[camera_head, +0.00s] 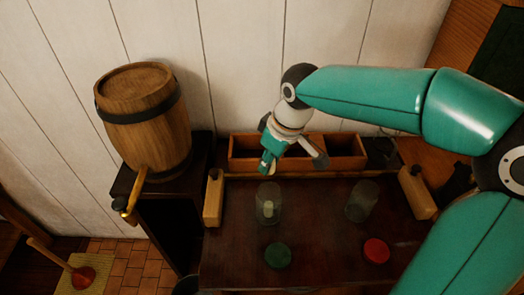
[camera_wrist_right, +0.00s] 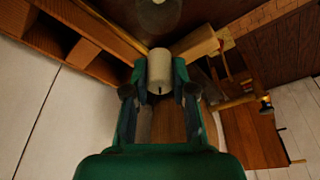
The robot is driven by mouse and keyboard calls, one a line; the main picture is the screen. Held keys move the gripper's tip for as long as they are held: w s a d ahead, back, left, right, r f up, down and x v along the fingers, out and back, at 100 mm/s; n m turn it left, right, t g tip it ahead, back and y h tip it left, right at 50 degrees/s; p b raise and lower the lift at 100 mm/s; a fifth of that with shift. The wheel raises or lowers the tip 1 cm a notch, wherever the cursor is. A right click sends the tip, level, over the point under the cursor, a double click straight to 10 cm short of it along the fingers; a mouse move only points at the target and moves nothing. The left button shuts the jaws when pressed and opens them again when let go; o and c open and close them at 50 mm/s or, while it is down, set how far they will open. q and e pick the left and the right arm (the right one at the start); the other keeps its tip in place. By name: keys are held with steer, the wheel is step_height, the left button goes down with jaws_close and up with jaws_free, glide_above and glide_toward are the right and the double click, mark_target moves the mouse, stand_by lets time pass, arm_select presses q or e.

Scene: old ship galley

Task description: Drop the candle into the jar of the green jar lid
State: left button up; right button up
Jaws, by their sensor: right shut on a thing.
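My right gripper (camera_head: 266,166) is shut on a white candle (camera_wrist_right: 159,70), which sits between its fingertips in the wrist view. In the head view I cannot make out the held candle. The gripper is above and behind a clear glass jar (camera_head: 268,191), which also shows at the top of the wrist view (camera_wrist_right: 156,18). A pale candle-like piece (camera_head: 268,209) shows inside this jar. A green lid (camera_head: 278,256) lies on the table in front of it. A second clear jar (camera_head: 361,203) stands to the right, with a red lid (camera_head: 376,251) in front. My left gripper is not in view.
A wooden divided box (camera_head: 242,166) runs along the back of the dark table (camera_head: 320,225). Wooden blocks (camera_head: 213,198) (camera_head: 417,195) stand at the table's left and right sides. A barrel with a tap (camera_head: 148,125) is on a stand at left.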

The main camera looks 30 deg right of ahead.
steer(key=shift+f+b, duration=1.1)
steer(key=shift+f, duration=0.35)
steer(key=shift+s+f+b, duration=0.1)
steer(key=shift+f+b, duration=1.65)
steer(key=shift+f, duration=0.45)
steer(key=o, duration=0.9)
steer(key=shift+r, duration=0.1)
steer(key=v, duration=1.1)
steer(key=shift+s+d+r, duration=0.1)
steer(key=shift+r, duration=0.25)
